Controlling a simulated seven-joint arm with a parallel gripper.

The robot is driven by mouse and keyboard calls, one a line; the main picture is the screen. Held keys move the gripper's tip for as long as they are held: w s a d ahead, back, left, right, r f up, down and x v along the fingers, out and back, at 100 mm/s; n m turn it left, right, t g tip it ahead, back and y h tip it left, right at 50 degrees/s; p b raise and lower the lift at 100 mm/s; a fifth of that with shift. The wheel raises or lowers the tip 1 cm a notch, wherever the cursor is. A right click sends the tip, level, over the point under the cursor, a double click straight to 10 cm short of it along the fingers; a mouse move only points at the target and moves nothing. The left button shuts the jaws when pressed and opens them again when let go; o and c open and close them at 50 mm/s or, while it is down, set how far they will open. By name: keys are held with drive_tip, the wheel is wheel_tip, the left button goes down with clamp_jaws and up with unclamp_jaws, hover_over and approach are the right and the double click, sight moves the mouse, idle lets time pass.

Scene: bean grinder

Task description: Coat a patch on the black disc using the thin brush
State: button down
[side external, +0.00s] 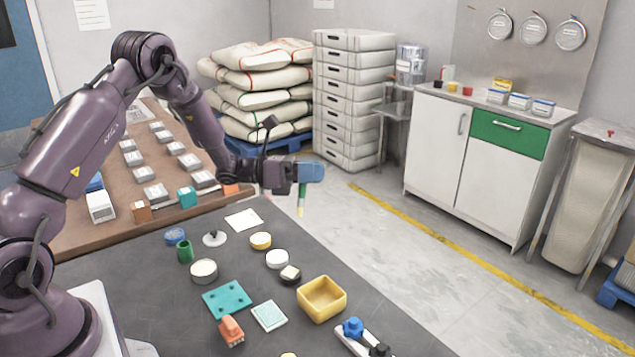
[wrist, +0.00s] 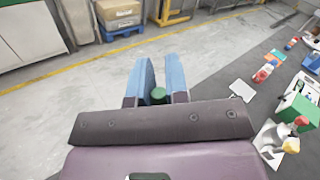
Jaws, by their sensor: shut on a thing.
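My gripper (side external: 311,172) is raised above the far edge of the dark table. Its blue fingers are shut on a thin brush (side external: 301,201), which hangs down with a green upper part and a pale yellow lower part. In the wrist view the brush's round green end (wrist: 158,94) shows between the two blue fingers (wrist: 160,80). The black disc (side external: 289,281) appears to be the dark round piece on the table, with a small cream block on its top. The brush is above and apart from it.
A yellow open box (side external: 321,299) stands right of the disc, and a white round piece (side external: 277,259) is just behind it. A mint tile (side external: 269,316), a teal plate (side external: 226,299) and a white-topped tin (side external: 204,271) lie nearby.

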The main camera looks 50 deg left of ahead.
sight(299, 194)
drive_tip(key=shift+s+d+f, duration=0.1)
drive_tip(key=shift+f, duration=0.85)
drive_tip(key=shift+s+d+f, duration=0.15)
drive_tip(key=shift+f, duration=0.8)
drive_tip(key=shift+s+d+f, duration=0.1)
drive_tip(key=shift+f, duration=0.85)
drive_tip(key=shift+r, duration=0.1)
drive_tip(key=shift+r, duration=0.4)
drive_tip(key=shift+s+d+f, duration=0.8)
drive_tip(key=shift+s+f, duration=1.1)
drive_tip(key=shift+f, duration=2.1)
drive_tip(key=w, duration=0.1)
drive_tip(key=w+a+f, duration=0.1)
drive_tip(key=w, duration=0.1)
drive_tip(key=shift+w+a+f, duration=0.3)
drive_tip(key=shift+w, duration=0.1)
drive_tip(key=shift+r, duration=4.8)
